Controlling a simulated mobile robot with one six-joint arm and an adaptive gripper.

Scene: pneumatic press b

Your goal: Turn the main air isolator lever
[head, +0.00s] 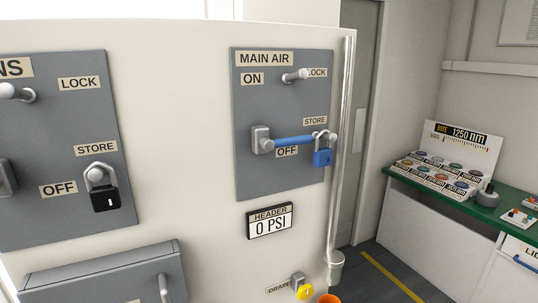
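The main air isolator lever (292,140) has a blue handle on a grey pivot block, on the grey MAIN AIR panel (270,178). The handle lies nearly level and points right, just above the OFF label (286,152). The ON label (252,79) is higher on the panel. A blue padlock (323,158) hangs by its shackle near the handle's right end, below the STORE label. I cannot tell whether the shackle passes through the lever or only hangs on a peg there. A pale peg (295,76) sticks out beside the LOCK label. My gripper is not in view.
A header display (270,222) below the panel reads 0 PSI. A yellow drain valve (303,291) and an orange container (329,299) are lower. A left panel holds a black padlock (105,197). A vertical pipe (340,150) edges the wall. A green bench (500,222) stands right.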

